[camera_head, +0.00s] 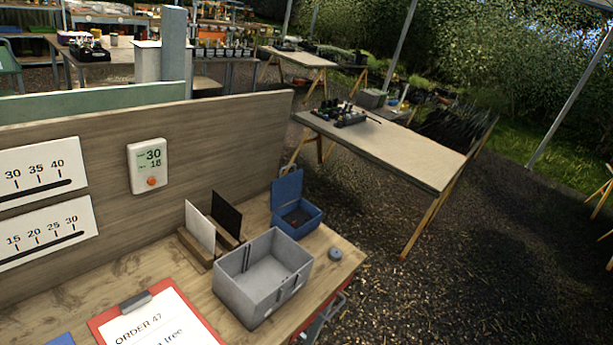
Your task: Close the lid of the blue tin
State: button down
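The blue tin (310,226) stands on the wooden bench top (150,283), near its far right corner. Its lid (287,188) is open and stands up about vertical along the tin's back left side. The inside of the tin shows, with something dark in it that I cannot make out. My gripper does not show in this view, so I cannot see whether it is open or shut.
A grey open box (252,302) stands just in front of the tin. A wooden holder with white and black cards (200,229) is to its left. A small grey round piece (335,254) lies to its right. A red clipboard (101,327) lies at the front. A wooden panel (230,122) rises behind.

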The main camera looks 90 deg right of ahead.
aim_at(284, 190)
jog(key=z, duration=2.15)
